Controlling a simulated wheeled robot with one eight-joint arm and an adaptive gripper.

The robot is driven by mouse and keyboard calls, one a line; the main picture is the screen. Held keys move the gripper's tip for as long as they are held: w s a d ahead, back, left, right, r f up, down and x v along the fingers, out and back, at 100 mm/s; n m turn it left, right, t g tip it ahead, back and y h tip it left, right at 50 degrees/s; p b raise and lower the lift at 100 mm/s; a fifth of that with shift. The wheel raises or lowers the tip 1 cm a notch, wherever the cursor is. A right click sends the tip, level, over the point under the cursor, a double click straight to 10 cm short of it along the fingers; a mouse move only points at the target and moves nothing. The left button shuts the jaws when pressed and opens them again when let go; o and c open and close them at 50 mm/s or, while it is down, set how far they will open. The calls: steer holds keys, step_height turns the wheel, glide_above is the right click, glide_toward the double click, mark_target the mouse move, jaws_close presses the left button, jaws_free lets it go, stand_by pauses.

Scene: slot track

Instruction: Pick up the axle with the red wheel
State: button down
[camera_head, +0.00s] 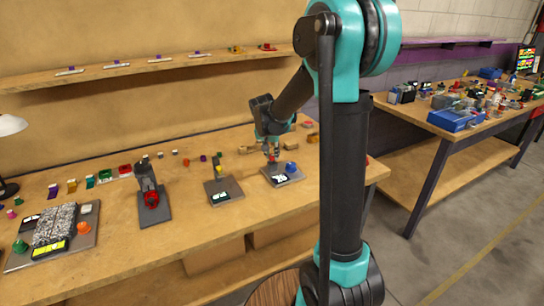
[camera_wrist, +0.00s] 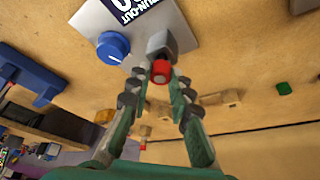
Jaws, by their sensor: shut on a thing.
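The axle with the red wheel (camera_wrist: 160,71) is between my fingertips in the wrist view, its red round end toward the camera. A grey block (camera_wrist: 161,43) is just beyond it, over the edge of a grey plate (camera_wrist: 185,38). My gripper (camera_wrist: 158,82) is shut on the axle. In the head view my gripper (camera_head: 272,157) points down at the plate (camera_head: 270,179), with a bit of red at its tips. Whether the axle is clear of the plate is hard to tell.
A blue knob (camera_head: 291,168) and a "RUN-OUT" label (camera_head: 279,178) are on the plate. To its left stand a plate with a yellow-topped post (camera_head: 218,170) and a dark stand with a red round part (camera_head: 152,200). Small coloured parts line the table's back.

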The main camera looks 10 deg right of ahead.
step_height(320, 180, up, 25)
steer(key=shift+f, duration=0.15)
stand_by(1.4)
